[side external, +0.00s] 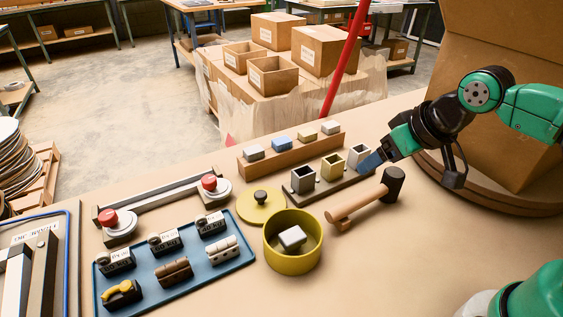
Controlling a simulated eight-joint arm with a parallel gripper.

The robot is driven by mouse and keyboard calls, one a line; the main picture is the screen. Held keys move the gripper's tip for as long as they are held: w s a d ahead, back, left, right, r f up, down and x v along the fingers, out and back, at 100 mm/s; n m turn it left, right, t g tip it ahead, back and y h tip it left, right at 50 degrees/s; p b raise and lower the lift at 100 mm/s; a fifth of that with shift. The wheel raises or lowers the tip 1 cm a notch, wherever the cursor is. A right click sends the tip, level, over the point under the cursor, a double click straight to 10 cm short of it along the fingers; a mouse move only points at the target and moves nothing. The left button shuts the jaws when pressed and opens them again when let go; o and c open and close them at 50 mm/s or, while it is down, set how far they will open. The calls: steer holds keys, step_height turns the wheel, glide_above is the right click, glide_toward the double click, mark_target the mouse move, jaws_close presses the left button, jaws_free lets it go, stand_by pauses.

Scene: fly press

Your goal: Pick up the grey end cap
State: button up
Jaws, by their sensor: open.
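A row of small caps sits on a long wooden block. Another pale grey-white block (292,236) lies inside a yellow pot (291,265); I cannot tell which of these two pale pieces is the grey end cap. My gripper (371,161) is open at the right end of the tube stand, to the right of the cap row and apart from both pieces. A blue-grey shape shows at its tip; its fingers are not clearly separated.
Square tubes stand on a dark base, including a grey one (303,179) and a yellow one (332,165). A mallet (368,200) lies in front. A yellow lid (261,206) lies beside the pot. A blue tray (176,278) holds several small parts.

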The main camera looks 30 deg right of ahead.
steer(key=w+a+f+g, duration=0.2)
steer(key=w+a+g, duration=0.1)
steer(key=a, duration=0.3)
steer(key=g, duration=0.3)
glide_above(293, 234)
steer(key=f, duration=0.4)
steer(key=shift+d, duration=0.35)
steer(key=shift+a+f, duration=0.45)
steer(key=shift+f, duration=2.8)
steer(key=c, duration=1)
steer(key=shift+o, duration=0.2)
steer(key=shift+r, duration=0.1)
